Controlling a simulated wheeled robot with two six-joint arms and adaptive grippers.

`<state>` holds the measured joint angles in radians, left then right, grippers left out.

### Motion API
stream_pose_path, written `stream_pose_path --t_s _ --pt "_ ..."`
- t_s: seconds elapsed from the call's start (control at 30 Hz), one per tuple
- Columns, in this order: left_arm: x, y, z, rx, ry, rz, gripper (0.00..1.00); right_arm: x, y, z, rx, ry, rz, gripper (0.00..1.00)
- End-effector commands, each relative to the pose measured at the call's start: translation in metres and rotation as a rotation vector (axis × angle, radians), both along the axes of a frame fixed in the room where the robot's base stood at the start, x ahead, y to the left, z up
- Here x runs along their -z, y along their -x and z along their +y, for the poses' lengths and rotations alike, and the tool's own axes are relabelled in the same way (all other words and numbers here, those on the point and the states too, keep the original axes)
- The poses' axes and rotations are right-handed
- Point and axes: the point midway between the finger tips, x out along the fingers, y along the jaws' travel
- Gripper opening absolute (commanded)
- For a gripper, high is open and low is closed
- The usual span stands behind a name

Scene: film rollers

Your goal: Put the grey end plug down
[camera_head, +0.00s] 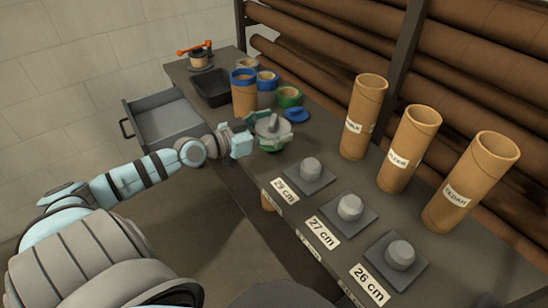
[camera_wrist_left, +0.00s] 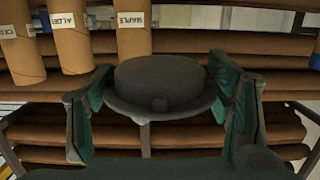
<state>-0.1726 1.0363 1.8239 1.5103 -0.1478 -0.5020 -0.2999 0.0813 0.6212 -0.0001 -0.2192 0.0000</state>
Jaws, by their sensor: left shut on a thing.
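My left gripper (camera_head: 268,134) is shut on the grey end plug (camera_head: 275,125), over the bench near its middle. In the left wrist view, the round, flanged plug (camera_wrist_left: 160,84) sits between the two green-padded fingers (camera_wrist_left: 163,105). Whether its underside touches the bench is hidden. My right gripper is not in view.
Cardboard tubes labelled maple (camera_head: 364,115), alder (camera_head: 409,150) and cedar (camera_head: 470,180) stand along the back. Grey posts on square bases line the front by 29, 27 and 26 cm labels. A blue-topped tube (camera_head: 244,95), tape rolls (camera_head: 289,97) and a black tray (camera_head: 212,87) are beyond.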

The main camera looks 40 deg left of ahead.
Motion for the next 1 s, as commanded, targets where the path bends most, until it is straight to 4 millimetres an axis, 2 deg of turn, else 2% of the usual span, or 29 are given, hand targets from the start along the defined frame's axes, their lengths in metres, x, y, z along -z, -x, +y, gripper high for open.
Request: stream_pose_path --t_s 0.03,0.13,0.2,0.37,0.5,0.6,0.8,1.0 --pt "0.039 0.0 0.0 -0.001 0.005 0.001 0.47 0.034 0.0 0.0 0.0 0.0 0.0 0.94" --pt "0.077 0.0 -0.001 0.0 0.005 0.001 0.47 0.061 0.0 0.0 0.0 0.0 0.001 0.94" --pt "0.095 0.0 -0.001 0.0 0.005 0.001 0.47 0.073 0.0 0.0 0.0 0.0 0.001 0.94" --pt "0.115 -0.001 -0.001 0.003 0.001 0.0 0.47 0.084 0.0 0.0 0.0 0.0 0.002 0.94" --pt "0.144 0.0 -0.001 0.003 0.002 0.001 0.47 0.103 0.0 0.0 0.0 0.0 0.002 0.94" --pt "0.153 0.0 -0.001 0.003 0.0 0.001 0.47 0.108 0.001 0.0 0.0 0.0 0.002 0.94" --pt "0.15 0.0 -0.001 0.004 0.0 0.001 0.47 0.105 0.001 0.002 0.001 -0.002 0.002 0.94" --pt "0.155 0.0 -0.001 0.003 -0.002 0.001 0.47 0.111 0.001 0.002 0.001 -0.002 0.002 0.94"
